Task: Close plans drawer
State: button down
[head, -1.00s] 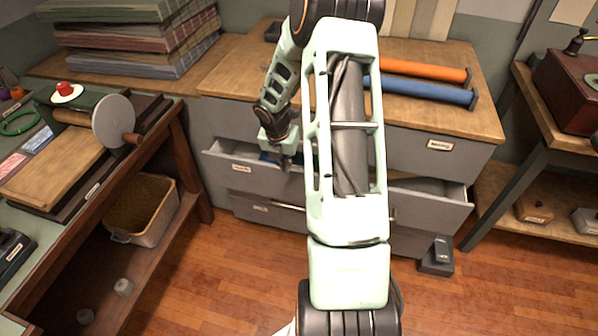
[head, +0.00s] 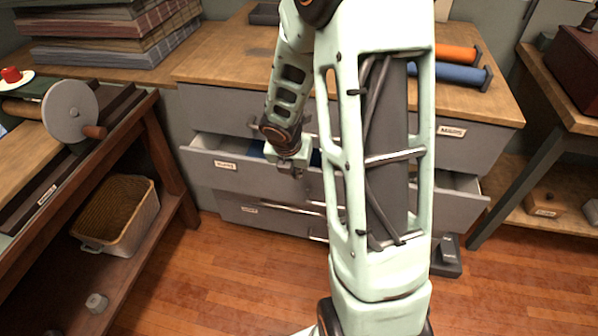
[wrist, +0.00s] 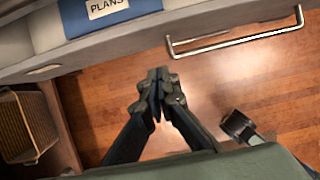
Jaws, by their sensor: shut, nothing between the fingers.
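The plans drawer (head: 205,168) is a wide grey drawer pulled out from the cabinet, with a small label at its left front. Its open interior shows to the left and right of my arm. In the wrist view the drawer's front rim (wrist: 100,47) and silver bar handle (wrist: 235,39) cross the top. A blue item (wrist: 85,18) labelled PLANS lies inside. My gripper (wrist: 158,76) is shut and empty, above the floor just outside the drawer front. In the head view my gripper (head: 292,168) hangs by the drawer's front edge; my arm hides the front's middle.
A closed drawer labelled MAPS (head: 452,131) is above, and another grey drawer (head: 250,212) below. A workbench with a basket (head: 118,215) on its shelf stands left. A wooden table (head: 560,85) stands right.

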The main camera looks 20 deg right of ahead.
jog(key=w+d+f+b, duration=0.1)
jog(key=w+d+f, duration=0.3)
jog(key=w+f, duration=0.1)
jog(key=shift+w+f+b, duration=0.2)
jog(key=shift+f+b, duration=0.2)
jog(key=shift+f, duration=0.3)
